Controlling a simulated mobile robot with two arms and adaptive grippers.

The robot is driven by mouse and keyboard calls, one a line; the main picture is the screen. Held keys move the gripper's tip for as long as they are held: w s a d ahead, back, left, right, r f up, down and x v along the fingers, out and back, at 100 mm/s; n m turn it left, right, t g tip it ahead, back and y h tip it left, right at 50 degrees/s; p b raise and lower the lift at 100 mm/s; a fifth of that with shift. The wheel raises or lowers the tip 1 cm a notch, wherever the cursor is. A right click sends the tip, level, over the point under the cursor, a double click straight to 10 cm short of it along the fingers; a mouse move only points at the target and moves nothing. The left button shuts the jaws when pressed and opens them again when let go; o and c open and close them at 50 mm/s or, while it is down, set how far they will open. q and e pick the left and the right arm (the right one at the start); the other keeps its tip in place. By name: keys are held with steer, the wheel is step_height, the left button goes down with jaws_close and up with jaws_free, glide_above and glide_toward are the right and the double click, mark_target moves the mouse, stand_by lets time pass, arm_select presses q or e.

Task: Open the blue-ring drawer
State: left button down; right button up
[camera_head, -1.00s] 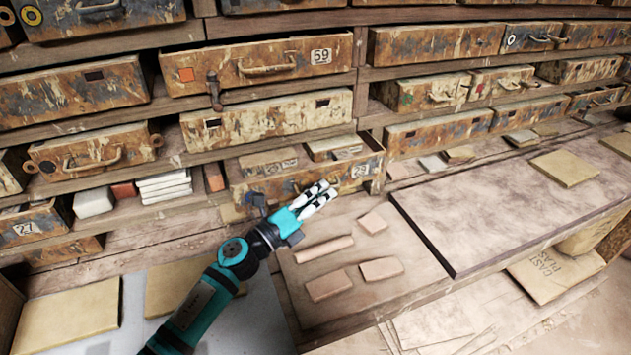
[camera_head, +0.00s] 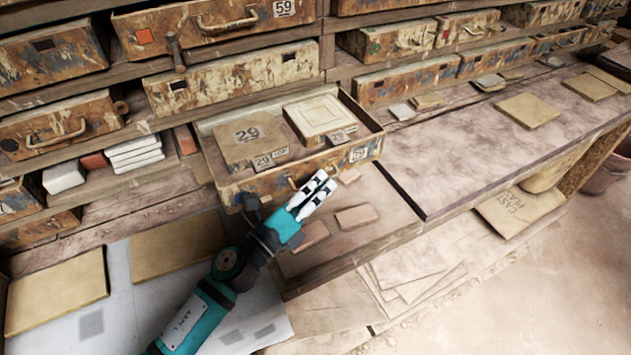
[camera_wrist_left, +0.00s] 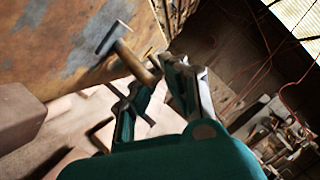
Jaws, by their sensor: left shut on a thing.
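A rusty, paint-worn drawer (camera_head: 230,191) labelled 29 stands pulled well out from the middle of the shelving, above the bench. Inside it are a flat tan tile (camera_head: 247,138), a pale square tile (camera_head: 318,116) and small 29 tags. I cannot make out a blue ring on its front; my gripper hides part of it. My left gripper (camera_head: 312,197) is at the drawer's front and shut on its handle, which is mostly hidden. In the left wrist view the fingers (camera_wrist_left: 162,80) close around a tan rod (camera_wrist_left: 134,62) with a grey end, beside the rusty front. My right gripper is out of view.
Closed drawers fill the shelves around it, one labelled 59 (camera_head: 220,20). Pinkish clay pieces (camera_head: 356,217) lie on the bench below the open drawer. A large slab (camera_head: 470,150) lies to the right. Tan tiles (camera_head: 56,290) lie at the lower left.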

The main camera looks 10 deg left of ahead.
arm_select(q)
steer(key=shift+s+d+r, duration=0.15)
steer(key=shift+d+r, duration=0.15)
steer(key=shift+r, duration=0.05)
steer(key=c, duration=1.4)
jaws_free()
steer(key=shift+s+d, duration=0.1)
steer(key=shift+s, duration=0.05)
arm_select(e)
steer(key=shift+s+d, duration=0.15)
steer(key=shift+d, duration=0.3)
arm_select(q)
steer(key=shift+f, duration=0.1)
steer(key=v, duration=1.2)
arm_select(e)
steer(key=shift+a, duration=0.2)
